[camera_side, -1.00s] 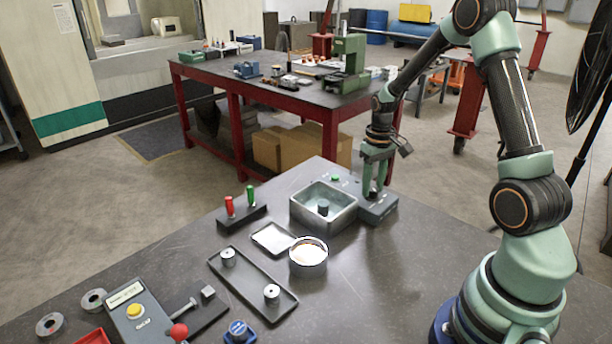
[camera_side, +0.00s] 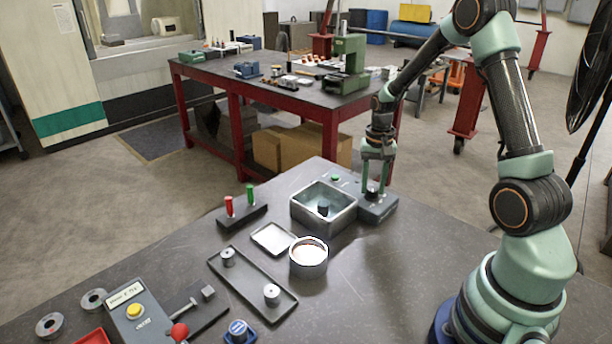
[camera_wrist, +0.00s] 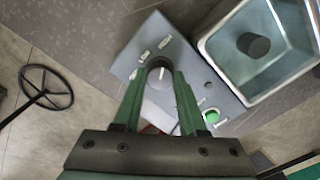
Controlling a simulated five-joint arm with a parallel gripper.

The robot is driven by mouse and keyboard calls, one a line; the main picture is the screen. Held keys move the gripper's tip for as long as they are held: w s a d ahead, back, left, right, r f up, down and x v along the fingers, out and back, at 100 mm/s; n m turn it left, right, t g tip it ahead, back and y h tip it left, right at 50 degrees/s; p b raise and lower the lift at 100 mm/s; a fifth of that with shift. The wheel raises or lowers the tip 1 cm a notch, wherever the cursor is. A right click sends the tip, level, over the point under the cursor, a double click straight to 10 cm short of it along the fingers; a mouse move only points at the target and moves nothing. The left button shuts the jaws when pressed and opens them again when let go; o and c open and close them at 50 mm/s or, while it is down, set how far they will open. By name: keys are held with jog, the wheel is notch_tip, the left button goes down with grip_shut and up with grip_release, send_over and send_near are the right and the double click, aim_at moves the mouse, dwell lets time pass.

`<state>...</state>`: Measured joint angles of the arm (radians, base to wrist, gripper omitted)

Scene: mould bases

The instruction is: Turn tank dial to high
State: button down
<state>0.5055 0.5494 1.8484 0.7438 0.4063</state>
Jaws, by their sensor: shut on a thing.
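The tank dial (camera_wrist: 160,76) is a dark round knob with a white pointer mark, on the grey control box (camera_wrist: 198,66) beside the tank. The metal tank (camera_side: 346,217) is an open square basin with a dark cylinder (camera_side: 323,207) inside. My gripper (camera_side: 374,191) points down over the box, and its fingertips are shut on the dial. In the wrist view, the two green fingers (camera_wrist: 158,88) stand on either side of the knob, which is partly hidden between them.
A green button (camera_wrist: 211,116) is on the box near my fingers. A round pan (camera_side: 308,262), a small tray (camera_side: 272,238) and a stand with red and green handles (camera_side: 243,215) are left of my arm. The right of the bench is clear.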

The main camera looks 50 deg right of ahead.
aim_at(373, 188)
dwell(0.3)
jog(key=shift+c, duration=2.3)
grip_release()
jog(key=shift+r, duration=0.1)
notch_tip(373, 188, up, 12)
jog(key=s+a+r+n+t, duration=0.2)
jog(key=a+n, duration=0.1)
jog(key=a, duration=0.3)
jog(key=s+a+r+n+t, duration=0.1)
jog(key=s+a+r+n, duration=0.2)
jog(key=a, duration=0.4)
jog(key=s+a+r+n+t, duration=0.2)
jog(key=s+a+n, duration=0.1)
jog(key=a, duration=0.4)
jog(key=shift+r+n+t, duration=0.3)
jog(key=shift+n, duration=0.4)
